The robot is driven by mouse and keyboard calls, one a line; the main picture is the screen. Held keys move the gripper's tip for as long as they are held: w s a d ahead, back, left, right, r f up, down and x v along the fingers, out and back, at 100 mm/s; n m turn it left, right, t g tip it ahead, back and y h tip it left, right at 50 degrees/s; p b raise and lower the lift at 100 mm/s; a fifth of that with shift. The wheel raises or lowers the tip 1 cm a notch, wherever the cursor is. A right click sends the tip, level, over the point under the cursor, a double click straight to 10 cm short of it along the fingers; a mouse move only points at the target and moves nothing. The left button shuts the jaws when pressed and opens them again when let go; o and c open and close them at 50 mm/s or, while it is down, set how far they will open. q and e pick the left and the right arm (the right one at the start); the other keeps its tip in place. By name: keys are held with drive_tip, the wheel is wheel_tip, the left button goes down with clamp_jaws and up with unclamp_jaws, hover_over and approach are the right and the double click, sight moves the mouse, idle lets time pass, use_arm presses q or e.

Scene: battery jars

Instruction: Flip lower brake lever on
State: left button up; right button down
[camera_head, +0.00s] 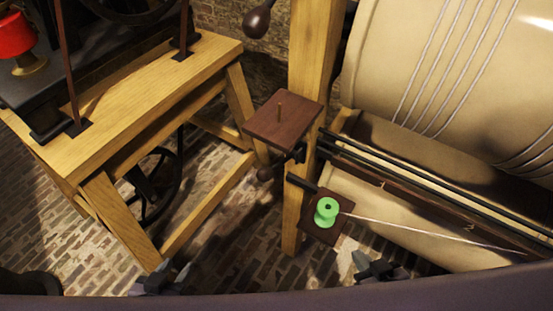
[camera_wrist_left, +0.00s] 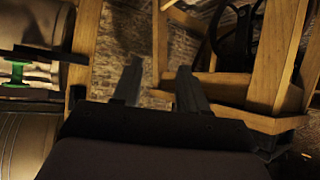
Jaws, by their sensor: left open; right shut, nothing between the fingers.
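A dark round knob (camera_head: 265,173), which looks like the end of the lower lever, sits left of the wooden post, below a brown square plate. Its shaft is partly hidden by the plate. A second dark knob (camera_head: 258,20), higher up, is at the top edge left of the post. My left gripper (camera_head: 162,278) is low in front, below and left of the lower knob, apart from it. In the left wrist view it is open and empty (camera_wrist_left: 158,85). My right gripper (camera_head: 375,268) is low at the right, shut and empty, below the green spool.
The brown plate (camera_head: 283,120) with a peg juts from the post (camera_head: 306,60). A green spool (camera_head: 326,211) with thread sits on a lower plate. Large cream cylinders (camera_head: 455,70) fill the right. A wooden bench (camera_head: 130,95) stands left. Brick floor (camera_head: 215,240) is open between.

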use_arm(q)
drive_tip(key=o, duration=0.3)
use_arm(e)
wheel_tip(320, 180, up, 7)
drive_tip(key=s+d+g, duration=0.1)
drive_tip(key=s+g, duration=0.1)
drive_tip(key=g, duration=0.3)
use_arm(q)
drive_tip(key=shift+o, duration=0.2)
drive_tip(key=shift+f+b, duration=0.35)
drive_tip(key=shift+f, duration=0.05)
use_arm(e)
drive_tip(key=w+a+r+n+y, duration=0.2)
drive_tip(key=w+a+r+y, duration=0.2)
drive_tip(key=w+r+y, duration=0.1)
drive_tip(key=w+a+r+n+y, duration=0.2)
drive_tip(key=w+a+r+y, duration=0.2)
drive_tip(key=w+r, duration=0.3)
wheel_tip(320, 180, up, 3)
drive_tip(key=shift+a+r+n+y, duration=0.1)
drive_tip(key=shift+a+n+y, duration=0.3)
drive_tip(key=shift+y, duration=0.2)
